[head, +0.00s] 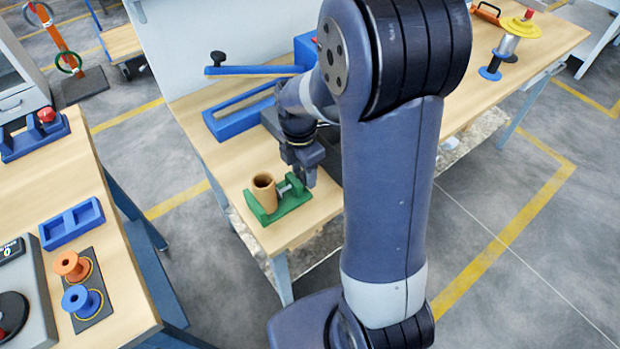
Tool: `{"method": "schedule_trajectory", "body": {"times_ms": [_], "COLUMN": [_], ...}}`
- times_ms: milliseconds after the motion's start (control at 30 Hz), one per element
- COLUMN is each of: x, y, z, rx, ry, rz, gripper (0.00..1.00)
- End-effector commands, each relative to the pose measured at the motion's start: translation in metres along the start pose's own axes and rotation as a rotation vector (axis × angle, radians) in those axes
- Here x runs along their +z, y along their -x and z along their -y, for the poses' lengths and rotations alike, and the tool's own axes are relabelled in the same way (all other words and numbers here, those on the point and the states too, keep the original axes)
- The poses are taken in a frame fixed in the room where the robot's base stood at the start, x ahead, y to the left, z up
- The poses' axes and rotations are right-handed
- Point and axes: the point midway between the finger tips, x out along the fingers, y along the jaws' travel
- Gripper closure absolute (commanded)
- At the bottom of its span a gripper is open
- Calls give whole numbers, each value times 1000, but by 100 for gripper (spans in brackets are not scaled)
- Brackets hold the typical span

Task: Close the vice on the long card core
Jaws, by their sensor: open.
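The green vice (282,204) stands at the near left corner of the wooden bench. The brown card core (264,190) stands upright in it, between its jaws, with its open end up. Whether the jaws touch the core is too small to tell. The vice's grey screw (284,188) shows on the right of the core. My gripper (307,180) points down just right of the vice, close to the screw end. It is open and nothing shows between its fingers. Whether it touches the vice handle cannot be seen.
A yellow spool stand (522,27) is far right.

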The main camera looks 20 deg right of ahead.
Motion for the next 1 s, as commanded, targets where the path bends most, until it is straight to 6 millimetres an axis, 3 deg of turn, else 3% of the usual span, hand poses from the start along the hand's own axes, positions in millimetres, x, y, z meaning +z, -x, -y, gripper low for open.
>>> {"method": "schedule_trajectory", "body": {"times_ms": [467,1000], "x": [0,0], "y": [-2,-3], "z": [2,9], "rx": [62,359], "ry": [0,-1], "rz": [0,0], "gripper": [55,55]}}
